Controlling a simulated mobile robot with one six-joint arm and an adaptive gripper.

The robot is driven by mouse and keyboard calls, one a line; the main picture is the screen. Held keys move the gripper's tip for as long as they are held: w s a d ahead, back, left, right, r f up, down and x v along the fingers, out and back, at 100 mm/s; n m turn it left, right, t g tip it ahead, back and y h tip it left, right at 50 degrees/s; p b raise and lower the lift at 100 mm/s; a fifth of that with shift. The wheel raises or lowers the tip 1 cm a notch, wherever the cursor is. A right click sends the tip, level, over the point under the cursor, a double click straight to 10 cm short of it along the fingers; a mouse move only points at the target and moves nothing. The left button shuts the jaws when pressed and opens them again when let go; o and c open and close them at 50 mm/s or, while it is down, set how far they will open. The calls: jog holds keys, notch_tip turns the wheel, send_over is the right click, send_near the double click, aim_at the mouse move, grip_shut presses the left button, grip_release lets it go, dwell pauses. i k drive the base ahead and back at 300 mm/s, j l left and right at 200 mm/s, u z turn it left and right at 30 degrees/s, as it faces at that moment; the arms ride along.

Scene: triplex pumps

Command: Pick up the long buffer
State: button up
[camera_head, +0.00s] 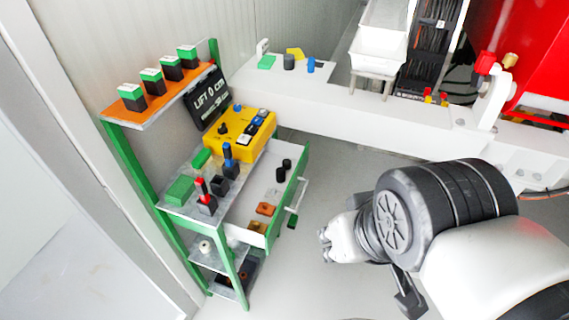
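I cannot tell for sure which thing is the long buffer. Candidates are two short black cylinders (284,168) standing in the open drawer of the green-framed rack. A red-topped piece (205,197) and a blue-topped piece (229,160) stand upright on dark blocks on the rack's middle shelf. My gripper (326,241) is at the end of my arm, to the right of the drawer and apart from it. It is small and partly hidden by my arm; its finger opening is not clear. No held object shows.
The rack's orange top shelf (152,110) holds several green-and-black blocks. A yellow control box (238,140) sits below a "LIFT 0 cm" display (208,100). The open drawer (262,205) juts toward my arm. A white beam (360,120) crosses behind. Grey floor is clear between drawer and arm.

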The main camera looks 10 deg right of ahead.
aim_at(280, 172)
jog(key=i+l+u, duration=0.35)
jog(key=i+l, duration=0.2)
jog(key=i+l+u, duration=0.15)
jog(key=l, duration=0.25)
jog(key=i+l+u, duration=0.35)
jog(key=i+l, duration=0.15)
jog(key=l, duration=0.25)
